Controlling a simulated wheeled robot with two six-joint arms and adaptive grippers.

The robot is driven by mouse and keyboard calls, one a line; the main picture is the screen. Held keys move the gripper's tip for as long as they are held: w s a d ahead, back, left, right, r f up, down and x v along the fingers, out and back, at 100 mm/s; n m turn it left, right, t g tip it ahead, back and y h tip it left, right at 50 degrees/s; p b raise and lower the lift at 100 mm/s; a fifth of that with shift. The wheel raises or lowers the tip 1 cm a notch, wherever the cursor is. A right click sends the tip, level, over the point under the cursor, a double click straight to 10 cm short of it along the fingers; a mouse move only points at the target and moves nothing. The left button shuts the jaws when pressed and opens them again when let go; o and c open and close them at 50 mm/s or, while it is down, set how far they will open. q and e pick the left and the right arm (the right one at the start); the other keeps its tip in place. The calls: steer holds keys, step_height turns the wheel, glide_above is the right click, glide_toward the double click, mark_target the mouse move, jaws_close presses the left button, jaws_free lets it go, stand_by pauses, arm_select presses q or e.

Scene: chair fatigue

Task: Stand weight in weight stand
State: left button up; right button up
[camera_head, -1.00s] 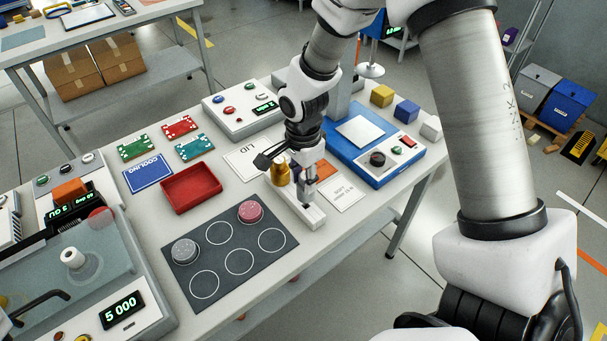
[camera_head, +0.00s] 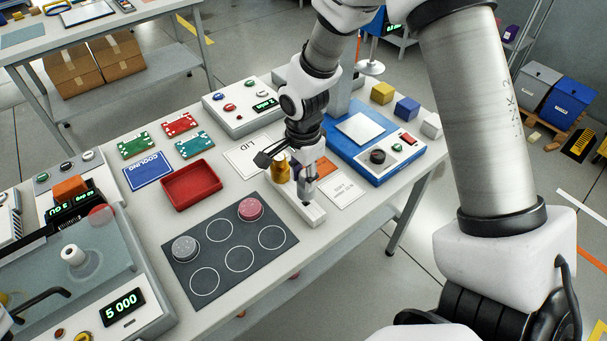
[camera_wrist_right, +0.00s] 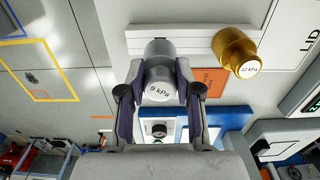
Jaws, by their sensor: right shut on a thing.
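The silver weight (camera_wrist_right: 159,86), marked 9 kPa, is between the fingers of my right gripper (camera_wrist_right: 160,98), which is shut on it. In the head view my right gripper (camera_head: 306,178) is over the front part of the pale weight stand (camera_head: 313,213). The weight is upright there, at or just over the stand; I cannot tell whether its base is seated. A gold weight (camera_wrist_right: 237,50), marked 12 kPa, stands beside it at the stand's other end. It also shows partly behind the gripper in the head view (camera_head: 281,173). My left gripper is not in view.
A dark mat (camera_head: 228,262) with white circles holds a grey disc (camera_head: 185,248) and a pink disc (camera_head: 251,209). A red tray (camera_head: 191,188) lies behind it. A blue scale (camera_head: 385,165) stands right of the gripper. A printed card (camera_head: 343,189) lies beside the stand.

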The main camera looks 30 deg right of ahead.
mark_target(303, 186)
stand_by(0.6)
steer(key=shift+f+b, duration=1.2)
steer(key=shift+f, duration=0.55)
steer(key=o, duration=1.1)
steer(key=shift+o, duration=0.2)
steer(key=shift+r, duration=0.1)
step_height(303, 186, up, 12)
